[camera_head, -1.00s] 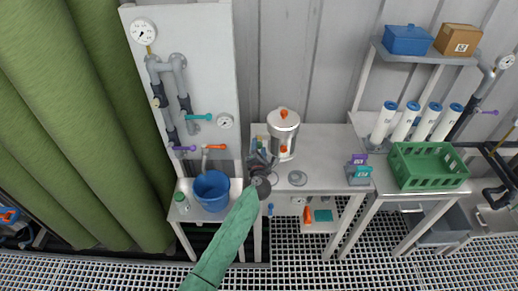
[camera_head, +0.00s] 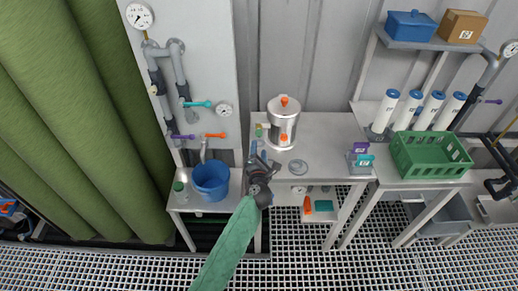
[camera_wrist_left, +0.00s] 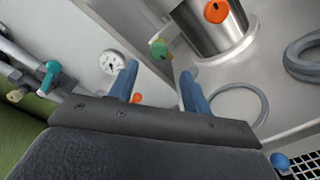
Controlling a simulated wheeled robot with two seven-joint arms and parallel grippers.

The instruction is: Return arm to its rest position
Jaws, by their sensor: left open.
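My left arm, in a green sleeve (camera_head: 232,240), reaches up from the bottom of the head view. Its left gripper (camera_head: 256,150) is over the left part of the grey bench, just left of and in front of the steel pot (camera_head: 283,121). In the left wrist view the two blue fingers (camera_wrist_left: 160,86) stand well apart with nothing held between them. A green knob (camera_wrist_left: 158,49) and the steel vessel with an orange knob (camera_wrist_left: 216,11) show beyond the fingers. My right gripper is not in view.
A blue bucket (camera_head: 211,182) stands left of my gripper on a low stand. Farther right are small purple and teal-topped items (camera_head: 360,158), a green crate (camera_head: 431,155) and white cylinders (camera_head: 385,111).

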